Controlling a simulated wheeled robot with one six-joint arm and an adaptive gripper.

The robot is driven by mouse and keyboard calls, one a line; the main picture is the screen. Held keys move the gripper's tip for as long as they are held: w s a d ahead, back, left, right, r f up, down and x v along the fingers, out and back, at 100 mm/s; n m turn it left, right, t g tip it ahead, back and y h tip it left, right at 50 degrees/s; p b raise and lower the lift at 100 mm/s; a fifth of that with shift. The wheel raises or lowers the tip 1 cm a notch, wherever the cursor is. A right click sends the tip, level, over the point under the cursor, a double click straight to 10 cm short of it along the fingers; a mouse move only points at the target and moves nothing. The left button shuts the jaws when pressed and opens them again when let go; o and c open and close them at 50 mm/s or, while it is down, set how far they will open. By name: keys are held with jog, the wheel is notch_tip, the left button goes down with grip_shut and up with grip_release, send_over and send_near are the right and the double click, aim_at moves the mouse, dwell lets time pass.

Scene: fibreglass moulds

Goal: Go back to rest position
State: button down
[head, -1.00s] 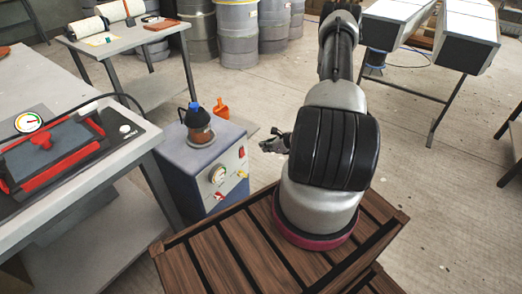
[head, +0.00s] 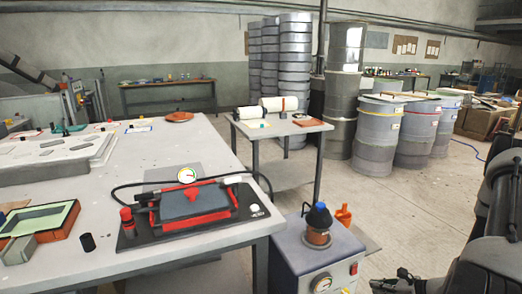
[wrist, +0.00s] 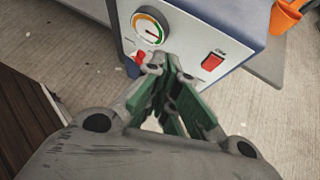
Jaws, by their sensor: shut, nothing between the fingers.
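My gripper (wrist: 168,75) is shut and empty in the wrist view, its fingertips together in front of the white face of a pump box (wrist: 190,30). Whether the fingertips touch the box cannot be told. A round gauge (wrist: 150,27), a red knob (wrist: 138,58) and a red rocker switch (wrist: 212,61) are on that face; the knob is just left of the fingertips in the picture. In the head view my gripper (head: 388,284) shows at the bottom edge, right of the pump box (head: 290,250), with my dark arm at the right edge.
A workbench (head: 150,225) with a red-framed press (head: 193,203) is at left. Several metal drums (head: 376,135) stand behind. Open concrete floor (head: 425,215) lies between drums and arm.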

jog(key=s+a+r+n+g+h, duration=0.1)
jog(key=s+r+n, duration=0.5)
jog(key=r, duration=1)
jog(key=s+a+r+n+g+h, duration=0.1)
jog(key=s+r+n, duration=0.5)
jog(key=r+n, duration=0.7)
jog(key=s+a+r+n+g+h, duration=0.1)
jog(key=s+a+r+n+h, duration=0.2)
jog(key=r+n, duration=0.6)
notch_tip(320, 180, up, 11)
jog(key=s+h, duration=0.2)
jog(key=s, duration=0.1)
jog(key=shift+a+n+g, duration=0.2)
jog(key=shift+n+g, duration=0.1)
jog(key=shift+n, duration=0.1)
